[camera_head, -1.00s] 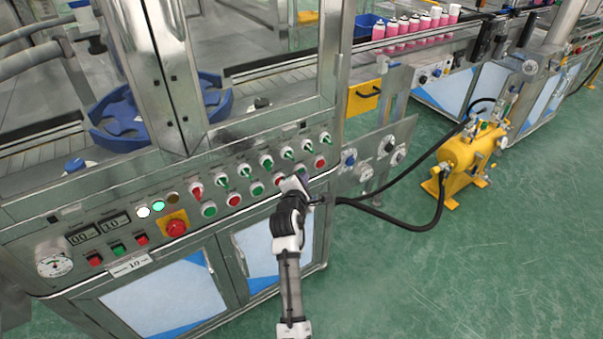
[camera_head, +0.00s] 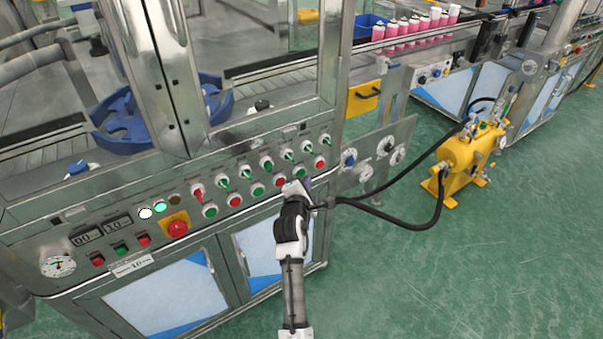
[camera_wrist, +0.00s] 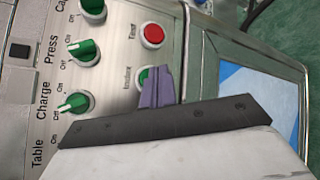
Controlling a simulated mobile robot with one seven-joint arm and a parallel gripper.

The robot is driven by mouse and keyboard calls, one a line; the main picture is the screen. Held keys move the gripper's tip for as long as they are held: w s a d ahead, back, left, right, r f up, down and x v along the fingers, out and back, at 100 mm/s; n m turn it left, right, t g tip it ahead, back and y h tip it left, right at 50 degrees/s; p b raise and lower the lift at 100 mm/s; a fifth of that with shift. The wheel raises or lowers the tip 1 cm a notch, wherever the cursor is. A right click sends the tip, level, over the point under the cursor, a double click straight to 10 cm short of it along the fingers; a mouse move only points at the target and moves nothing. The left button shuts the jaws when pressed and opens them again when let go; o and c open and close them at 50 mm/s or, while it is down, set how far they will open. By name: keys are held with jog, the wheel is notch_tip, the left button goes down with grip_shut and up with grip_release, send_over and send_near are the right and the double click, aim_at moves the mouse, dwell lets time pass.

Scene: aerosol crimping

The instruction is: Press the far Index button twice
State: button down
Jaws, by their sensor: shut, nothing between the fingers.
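The control panel carries a row of green and red push buttons. At its right end are a green button (camera_head: 304,168) and a red button (camera_head: 320,162). My gripper (camera_head: 307,183) is shut and empty, just below the right-end buttons in the head view. Its purple fingertips (camera_wrist: 157,72) overlap the green button; contact cannot be told.
Green selector knobs (camera_wrist: 83,51) labelled Press and Charge line the panel beside the buttons. A red emergency stop (camera_head: 177,229) sits farther left. A black hose (camera_head: 400,220) runs to a yellow tank (camera_head: 465,158) on the right. The green floor in front is open.

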jog(key=s+d+p, duration=0.1)
jog(key=s, duration=0.1)
jog(key=s+d+p, duration=0.2)
jog(key=shift+p, duration=0.3)
dwell(1.0)
